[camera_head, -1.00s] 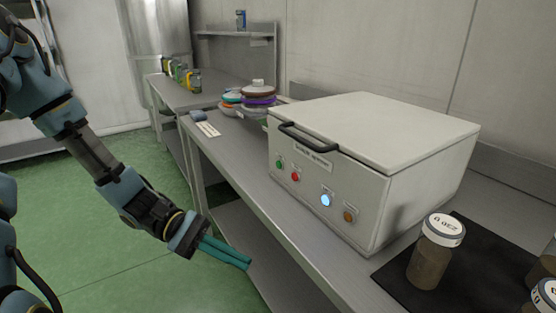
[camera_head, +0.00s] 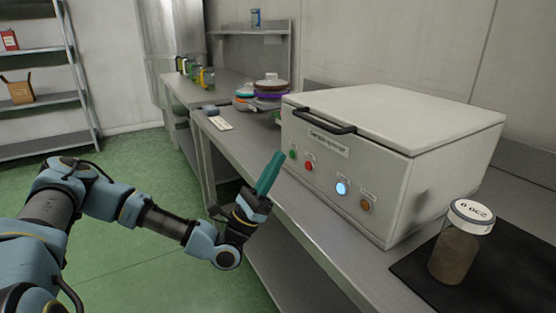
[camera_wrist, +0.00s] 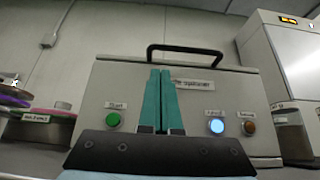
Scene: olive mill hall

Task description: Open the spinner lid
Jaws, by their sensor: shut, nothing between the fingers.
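The spinner (camera_head: 375,180) is a pale grey box on the steel bench. Its lid (camera_head: 400,115) lies flat and closed, with a black bar handle (camera_head: 319,121) along its front edge. The front has green and red buttons, a lit blue one (camera_head: 341,189) and an orange one. My gripper (camera_head: 272,164), with teal fingers, is shut and empty, pointing up in front of the spinner's left front, below the handle and apart from it. In the wrist view the fingers (camera_wrist: 160,98) stand before the front panel, under the handle (camera_wrist: 184,53), hiding part of the label and the red button.
A jar with a white lid (camera_head: 463,240) stands on a black mat (camera_head: 418,272) right of the spinner. Stacked bowls (camera_head: 270,91) and a white card (camera_head: 220,123) lie left of it. Shelves (camera_head: 40,75) stand at the far left. Green floor is open before the bench.

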